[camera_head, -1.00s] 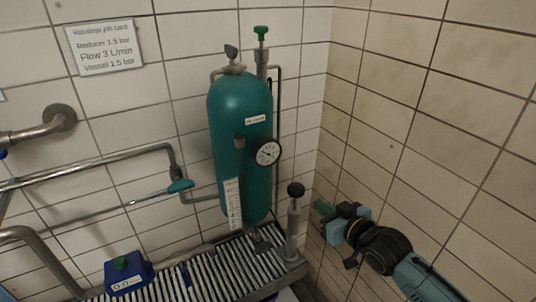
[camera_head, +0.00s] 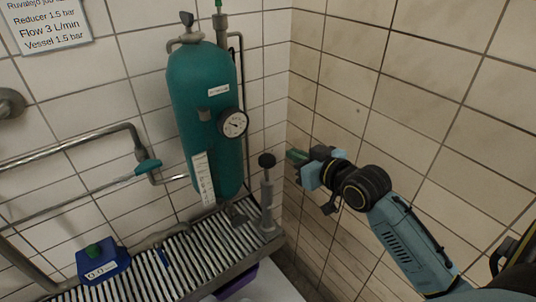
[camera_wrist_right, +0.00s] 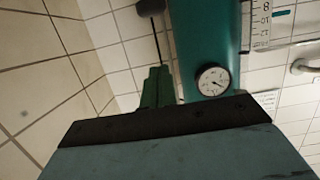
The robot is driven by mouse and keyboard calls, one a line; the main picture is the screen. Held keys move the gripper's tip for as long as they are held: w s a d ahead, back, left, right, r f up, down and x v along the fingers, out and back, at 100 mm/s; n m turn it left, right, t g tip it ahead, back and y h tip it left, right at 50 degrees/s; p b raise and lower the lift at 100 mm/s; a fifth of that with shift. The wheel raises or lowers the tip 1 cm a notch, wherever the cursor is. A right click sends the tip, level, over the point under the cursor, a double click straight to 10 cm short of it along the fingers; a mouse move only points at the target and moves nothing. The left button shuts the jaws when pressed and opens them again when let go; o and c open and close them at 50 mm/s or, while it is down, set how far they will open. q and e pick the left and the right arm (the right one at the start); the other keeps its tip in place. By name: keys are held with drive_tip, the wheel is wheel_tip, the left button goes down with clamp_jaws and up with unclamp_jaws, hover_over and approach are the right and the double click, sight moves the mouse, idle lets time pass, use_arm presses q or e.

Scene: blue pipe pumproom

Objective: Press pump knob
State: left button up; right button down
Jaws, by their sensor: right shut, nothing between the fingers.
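The pump (camera_head: 267,200) is an upright grey cylinder with a round black knob (camera_head: 267,160) on top. It stands at the right end of the slatted grate, beside the teal tank. My right gripper (camera_head: 294,156) is just right of the knob in the head view, with its green fingers shut and empty, pointing left toward it. A gap shows between the fingertips and the knob. In the right wrist view the shut green fingers (camera_wrist_right: 157,87) point up, and a dark round end at the top (camera_wrist_right: 148,6) may be the knob. My left gripper is out of view.
The teal tank (camera_head: 203,120) carries a round gauge (camera_head: 233,123) and a flow scale. A blue box (camera_head: 104,262) with a green button sits on the slatted grate (camera_head: 190,255). Tiled walls close in behind and right of my arm. A purple object (camera_head: 238,283) lies below the grate.

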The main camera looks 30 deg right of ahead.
idle(0.3)
hover_over(268, 171)
drive_tip(key=s, duration=0.2)
drive_tip(key=f, duration=0.5)
drive_tip(key=shift+w+d+f+p, duration=0.1)
drive_tip(key=shift+w+f+p, duration=0.15)
drive_tip(key=shift+p, duration=0.1)
drive_tip(key=shift+f, duration=0.5)
wheel_tip(268, 171, down, 6)
drive_tip(key=b, duration=0.3)
drive_tip(key=shift+s+f, duration=0.1)
drive_tip(key=shift+f, duration=0.05)
